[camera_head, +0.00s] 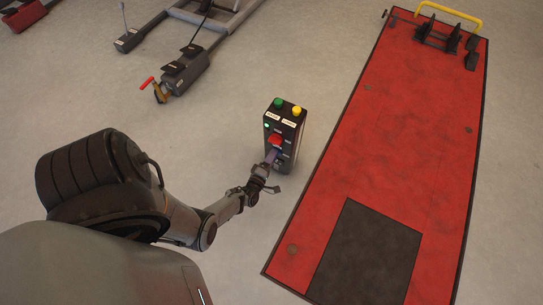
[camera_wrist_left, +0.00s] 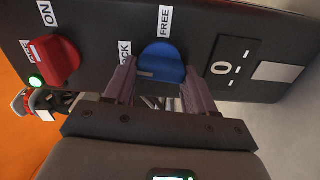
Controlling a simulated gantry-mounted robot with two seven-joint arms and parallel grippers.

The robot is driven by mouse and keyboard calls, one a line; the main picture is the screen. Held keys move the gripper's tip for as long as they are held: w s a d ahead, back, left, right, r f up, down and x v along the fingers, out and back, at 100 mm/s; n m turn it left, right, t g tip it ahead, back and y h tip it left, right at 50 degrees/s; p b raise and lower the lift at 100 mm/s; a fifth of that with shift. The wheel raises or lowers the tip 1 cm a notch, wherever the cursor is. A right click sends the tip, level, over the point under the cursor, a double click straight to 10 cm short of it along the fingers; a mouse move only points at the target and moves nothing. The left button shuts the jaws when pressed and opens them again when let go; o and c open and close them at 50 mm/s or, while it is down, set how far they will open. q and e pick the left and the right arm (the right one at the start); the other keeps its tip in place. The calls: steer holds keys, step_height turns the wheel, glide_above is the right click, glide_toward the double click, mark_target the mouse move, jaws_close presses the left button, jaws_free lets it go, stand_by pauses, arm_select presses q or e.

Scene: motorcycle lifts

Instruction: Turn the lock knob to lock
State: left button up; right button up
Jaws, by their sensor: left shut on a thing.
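The dark control box (camera_head: 292,139) stands on the floor left of the red lift. In the left wrist view, the blue lock knob (camera_wrist_left: 160,63) is on its panel, with a FREE label (camera_wrist_left: 165,21) above it and a LOCK label (camera_wrist_left: 125,52) to its left, partly hidden by a finger. My left gripper (camera_head: 269,161) is at the panel, and in the wrist view its two fingers (camera_wrist_left: 160,72) sit on either side of the blue knob, shut on it. Which label the knob points to is hard to tell. My right gripper is not in view.
A red knob (camera_wrist_left: 60,60) with an ON label is left of the blue knob, near a lit green lamp (camera_wrist_left: 36,81). Green (camera_head: 278,102) and yellow (camera_head: 297,110) buttons top the box. The red lift platform (camera_head: 410,130) lies to the right. Bare floor surrounds the box.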

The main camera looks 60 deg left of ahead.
arm_select(q)
steer(key=shift+n, duration=0.7)
steer(key=o, duration=1)
steer(key=shift+o, duration=0.2)
steer(key=p+v, duration=0.3)
steer(key=v, duration=0.8)
steer(key=shift+r, duration=0.15)
